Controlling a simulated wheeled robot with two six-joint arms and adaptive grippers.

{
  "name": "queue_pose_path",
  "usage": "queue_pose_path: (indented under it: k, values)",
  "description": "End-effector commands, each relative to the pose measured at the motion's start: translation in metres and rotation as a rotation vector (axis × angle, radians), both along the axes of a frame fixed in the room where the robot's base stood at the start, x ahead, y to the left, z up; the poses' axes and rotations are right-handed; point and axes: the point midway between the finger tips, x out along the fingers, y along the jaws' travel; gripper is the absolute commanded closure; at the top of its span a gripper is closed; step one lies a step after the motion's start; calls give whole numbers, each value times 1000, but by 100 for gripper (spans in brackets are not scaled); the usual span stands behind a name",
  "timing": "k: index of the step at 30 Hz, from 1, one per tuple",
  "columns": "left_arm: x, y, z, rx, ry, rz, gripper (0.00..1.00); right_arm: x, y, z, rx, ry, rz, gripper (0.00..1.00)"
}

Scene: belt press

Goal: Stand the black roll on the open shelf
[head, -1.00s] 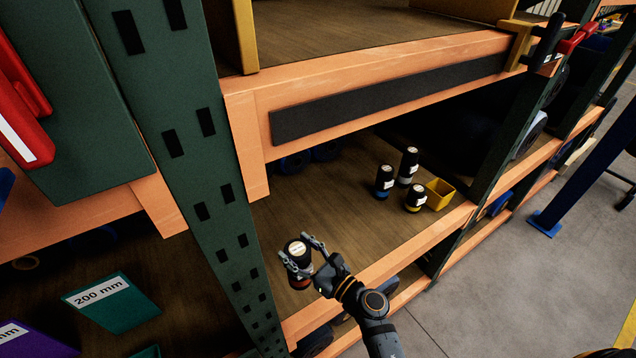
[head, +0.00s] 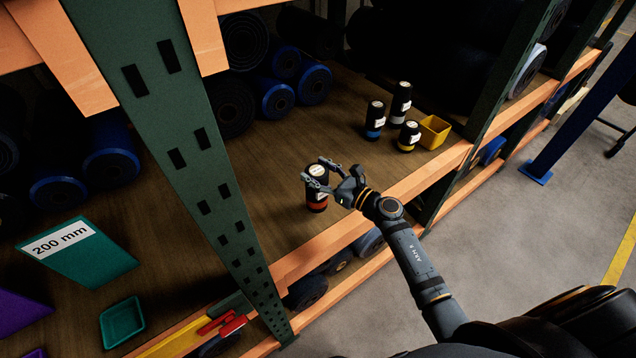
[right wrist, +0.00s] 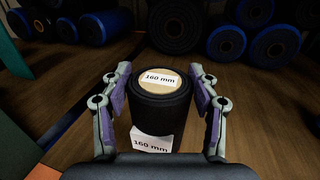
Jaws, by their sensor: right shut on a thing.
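The black roll (head: 317,199), with a pale top labelled 160 mm and an orange-red band low down, is upright on or just above the wooden shelf (head: 270,180); I cannot tell whether it touches. My right gripper (head: 330,178) is shut on it, one finger on each side. In the right wrist view the roll (right wrist: 160,100) sits between the fingers, with a second 160 mm label on its side. The wooden deck shows around it. My left gripper is not in view.
Several small black rolls (head: 375,120) with blue, white and yellow bands stand farther right beside a yellow bin (head: 434,131). Large blue-rimmed rolls (head: 313,83) lie at the back. A green upright (head: 190,160) stands left; an orange beam (head: 410,186) edges the front. Deck between is clear.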

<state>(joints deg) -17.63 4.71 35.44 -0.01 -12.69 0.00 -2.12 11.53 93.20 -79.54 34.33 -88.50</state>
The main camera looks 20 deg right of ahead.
Motion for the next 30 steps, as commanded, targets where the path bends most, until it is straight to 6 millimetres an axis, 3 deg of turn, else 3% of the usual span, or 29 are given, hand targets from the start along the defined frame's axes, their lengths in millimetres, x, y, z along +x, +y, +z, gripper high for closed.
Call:
queue_pose_path:
  k: [1,5,15,16,20,30]
  values:
    - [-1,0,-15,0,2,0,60,2,-2,-14,0,-2,0,100]
    - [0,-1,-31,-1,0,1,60,2,-1,-35,2,-1,0,100]
    - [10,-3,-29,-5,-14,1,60,2,-1,-35,0,-2,0,100]
    - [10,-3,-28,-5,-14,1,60,1,-2,-36,-1,1,-1,35]
    - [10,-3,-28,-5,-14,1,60,1,-2,-35,-1,1,-1,18]
    - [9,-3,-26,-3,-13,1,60,1,-2,-33,-1,1,-1,17]
